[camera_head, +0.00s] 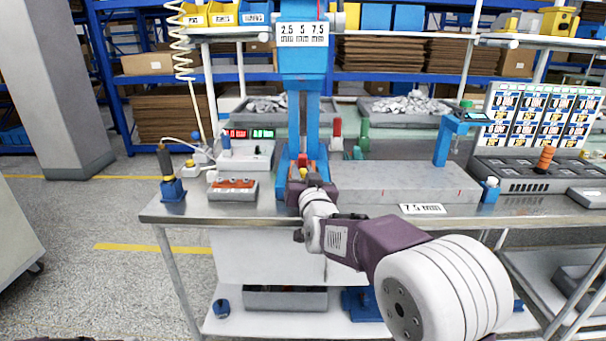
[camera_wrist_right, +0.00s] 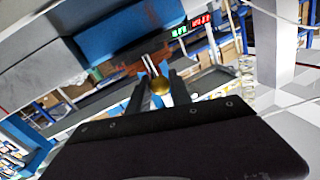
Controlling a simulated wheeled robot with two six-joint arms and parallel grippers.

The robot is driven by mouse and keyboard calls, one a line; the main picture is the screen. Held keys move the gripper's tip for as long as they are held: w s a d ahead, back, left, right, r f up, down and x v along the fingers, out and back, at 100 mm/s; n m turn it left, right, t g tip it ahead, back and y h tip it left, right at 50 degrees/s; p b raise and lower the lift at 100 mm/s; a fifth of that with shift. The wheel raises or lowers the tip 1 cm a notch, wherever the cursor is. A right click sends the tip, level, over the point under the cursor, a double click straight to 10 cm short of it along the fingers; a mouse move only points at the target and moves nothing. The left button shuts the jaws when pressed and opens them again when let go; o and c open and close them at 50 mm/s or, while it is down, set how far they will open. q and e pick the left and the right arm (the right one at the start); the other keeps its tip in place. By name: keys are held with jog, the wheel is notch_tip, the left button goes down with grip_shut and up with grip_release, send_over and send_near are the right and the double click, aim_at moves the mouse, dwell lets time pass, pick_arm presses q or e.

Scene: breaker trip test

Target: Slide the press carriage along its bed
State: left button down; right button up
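The blue press carriage (camera_head: 284,180), with its tall column, stands at the left end of the long grey bed (camera_head: 420,182) in the head view. My left gripper is not in view.
A sign (camera_head: 303,34) with 2.5, 5 and 7.5 hangs on the column. A 7.5 label (camera_head: 423,209) lies at the bench's front edge. A grey box with orange terminals (camera_head: 233,188) is left of the carriage. A blue stand (camera_head: 442,140) is at the bed's right end.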

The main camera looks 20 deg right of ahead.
jog(key=o, duration=0.4)
jog(key=shift+a, duration=0.25)
jog(key=shift+w+a, duration=0.1)
jog(key=s+p, duration=0.1)
jog(key=s, duration=0.8)
jog(key=shift+a, duration=0.35)
